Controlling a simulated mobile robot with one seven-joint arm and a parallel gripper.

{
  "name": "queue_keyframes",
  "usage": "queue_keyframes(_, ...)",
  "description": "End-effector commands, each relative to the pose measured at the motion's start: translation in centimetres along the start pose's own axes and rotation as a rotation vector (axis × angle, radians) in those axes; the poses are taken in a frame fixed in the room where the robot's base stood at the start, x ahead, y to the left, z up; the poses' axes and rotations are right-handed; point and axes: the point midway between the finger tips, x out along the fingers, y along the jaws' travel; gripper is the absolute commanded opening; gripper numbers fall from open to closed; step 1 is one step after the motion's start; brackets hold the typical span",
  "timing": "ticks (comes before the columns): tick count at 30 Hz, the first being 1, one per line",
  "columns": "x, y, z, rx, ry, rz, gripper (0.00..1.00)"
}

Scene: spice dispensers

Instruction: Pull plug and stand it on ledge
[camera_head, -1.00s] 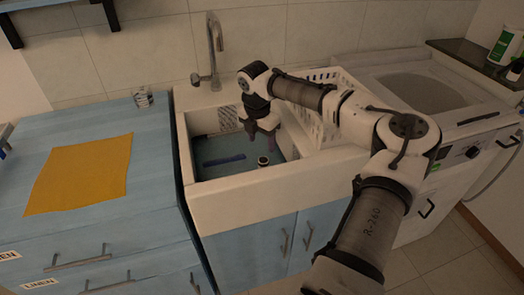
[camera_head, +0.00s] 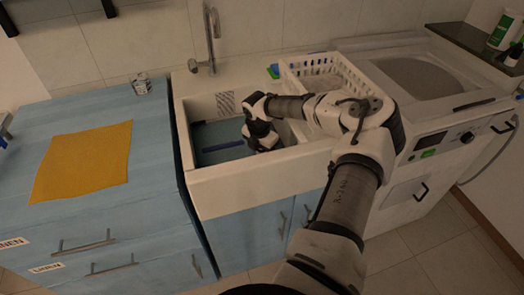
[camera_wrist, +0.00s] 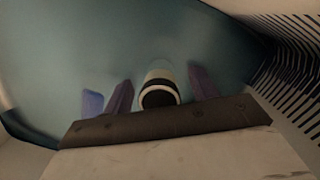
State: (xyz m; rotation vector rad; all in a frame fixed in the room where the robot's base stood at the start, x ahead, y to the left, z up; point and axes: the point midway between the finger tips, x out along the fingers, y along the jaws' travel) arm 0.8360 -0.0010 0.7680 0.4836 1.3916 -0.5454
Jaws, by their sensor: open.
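The plug (camera_wrist: 158,88) shows in the wrist view as a short round piece with pale and black bands, in the blue water of the sink. My gripper (camera_wrist: 161,76) has its two purplish fingers apart, one on each side of the plug; a gap shows on both sides, so it is around the plug but not closed on it. In the head view my gripper (camera_head: 264,140) is low inside the sink (camera_head: 250,178), and it hides the plug there. The pale ledge (camera_head: 235,76) runs behind the sink beside the tap.
A dark blue bar (camera_head: 222,146) lies in the sink, left of my gripper. A white basket (camera_head: 312,75) stands over the sink's right side, and a blue-green sponge (camera_head: 273,71) is on the ledge. The tap (camera_head: 209,45) rises at the back.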

Motion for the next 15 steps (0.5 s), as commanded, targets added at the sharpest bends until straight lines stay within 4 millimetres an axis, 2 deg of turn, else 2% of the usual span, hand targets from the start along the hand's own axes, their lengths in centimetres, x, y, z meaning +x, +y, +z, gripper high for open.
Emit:
queue_keyframes(4,0.0,0.0,-0.01,0.0,0.0,0.0,0.58)
queue_keyframes(15,-0.02,0.0,0.0,0.0,0.0,0.0,0.09)
